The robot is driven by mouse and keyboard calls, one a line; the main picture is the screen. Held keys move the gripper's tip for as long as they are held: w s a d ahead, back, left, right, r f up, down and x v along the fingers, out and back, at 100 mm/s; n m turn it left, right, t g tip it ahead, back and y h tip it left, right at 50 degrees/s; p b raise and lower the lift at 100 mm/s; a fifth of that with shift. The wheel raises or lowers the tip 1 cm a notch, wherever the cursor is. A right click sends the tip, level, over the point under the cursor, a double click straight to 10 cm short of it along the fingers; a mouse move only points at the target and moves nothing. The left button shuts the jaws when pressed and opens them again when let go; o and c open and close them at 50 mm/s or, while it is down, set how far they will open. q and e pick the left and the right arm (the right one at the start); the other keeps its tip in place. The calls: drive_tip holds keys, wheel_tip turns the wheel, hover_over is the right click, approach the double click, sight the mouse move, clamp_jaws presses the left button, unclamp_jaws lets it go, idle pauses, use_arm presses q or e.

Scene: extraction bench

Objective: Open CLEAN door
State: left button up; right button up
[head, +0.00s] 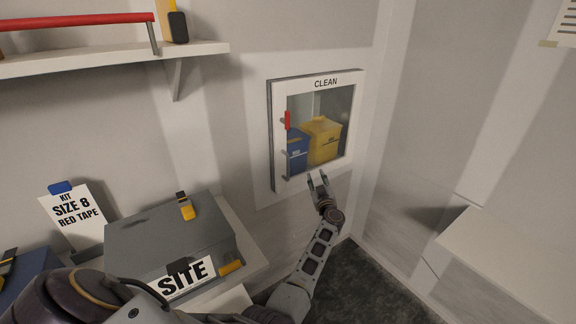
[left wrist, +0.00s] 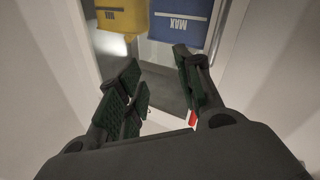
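The CLEAN door (head: 326,82) is a white-framed glass door on a wall cabinet and looks shut. A red tab (head: 287,120) sits on its left frame, with small grey fittings below it. Behind the glass are a yellow box (head: 323,140) and a blue box (head: 297,152); both show upside down in the left wrist view, yellow (left wrist: 122,18) and blue (left wrist: 180,22). My left gripper (head: 318,178) is open and empty in front of the door's lower edge. In the left wrist view its fingers (left wrist: 158,78) are apart, with a red piece (left wrist: 193,119) beside the right one. My right gripper is not seen.
A grey SITE case (head: 165,235) stands on a ledge at lower left, near a KIT card (head: 75,217). A shelf (head: 110,60) juts out at upper left. A pale counter (head: 515,255) is at right. The floor below the door is clear.

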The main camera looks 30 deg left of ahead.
use_arm(q)
drive_tip(key=s+a+g+y, duration=0.2)
drive_tip(key=s+a+g, duration=0.2)
drive_tip(key=a, duration=0.1)
drive_tip(key=shift+s+m+g+y, duration=0.15)
drive_tip(key=shift+m+g+y, duration=0.15)
drive_tip(key=shift+m, duration=0.1)
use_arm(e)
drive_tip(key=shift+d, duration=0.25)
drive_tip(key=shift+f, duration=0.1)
